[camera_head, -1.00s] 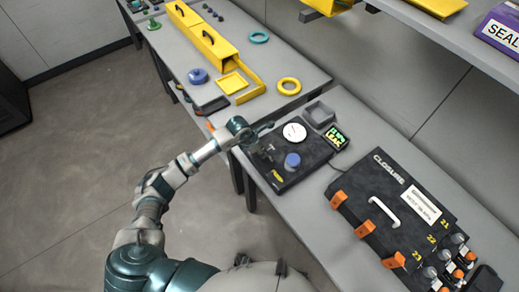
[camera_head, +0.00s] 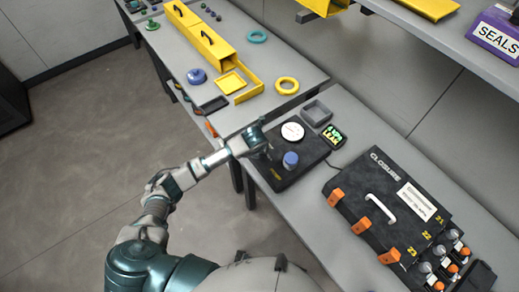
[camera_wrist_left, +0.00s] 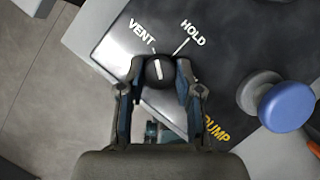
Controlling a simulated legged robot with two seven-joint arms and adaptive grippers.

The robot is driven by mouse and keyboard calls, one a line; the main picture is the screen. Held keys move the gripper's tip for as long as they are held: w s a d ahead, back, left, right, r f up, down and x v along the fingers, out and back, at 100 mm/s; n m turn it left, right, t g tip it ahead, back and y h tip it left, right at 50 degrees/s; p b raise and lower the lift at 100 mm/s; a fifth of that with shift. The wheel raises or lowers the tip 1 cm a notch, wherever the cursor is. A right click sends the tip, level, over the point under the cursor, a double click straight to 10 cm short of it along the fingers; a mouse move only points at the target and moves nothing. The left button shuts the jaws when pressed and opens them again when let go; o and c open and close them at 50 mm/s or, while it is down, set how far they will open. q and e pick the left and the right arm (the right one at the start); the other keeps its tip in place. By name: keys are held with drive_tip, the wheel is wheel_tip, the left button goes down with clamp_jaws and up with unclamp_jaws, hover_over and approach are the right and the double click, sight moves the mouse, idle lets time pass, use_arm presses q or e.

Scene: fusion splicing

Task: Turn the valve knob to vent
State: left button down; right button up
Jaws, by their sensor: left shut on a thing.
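The valve knob (camera_wrist_left: 159,70) is round and black with a white pointer line. In the left wrist view its line points up and slightly left, close to the VENT mark and away from the HOLD mark. My left gripper (camera_wrist_left: 158,72) has its two fingers closed on either side of the knob. In the head view my left gripper (camera_head: 262,146) is at the left edge of the black test box (camera_head: 308,158), and my wrist hides the knob there. My right gripper is not in view.
A blue knob (camera_head: 290,160) stands on the box beside the valve, with a white round gauge (camera_head: 292,131) behind it. A display (camera_head: 333,136) shows green text including LEAK. A grey tray (camera_head: 317,113) and a black CLOSURE case (camera_head: 385,205) stand nearby.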

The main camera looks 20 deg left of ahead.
use_arm(q)
drive_tip(key=shift+w+r+n, duration=0.25)
drive_tip(key=shift+n, duration=0.25)
drive_tip(key=c, duration=0.9)
unclamp_jaws()
drive_tip(key=shift+o, duration=0.6)
drive_tip(key=shift+f, duration=0.2)
drive_tip(key=v, duration=1.2)
drive_tip(key=shift+d, duration=0.2)
drive_tip(key=shift+d+f, duration=0.1)
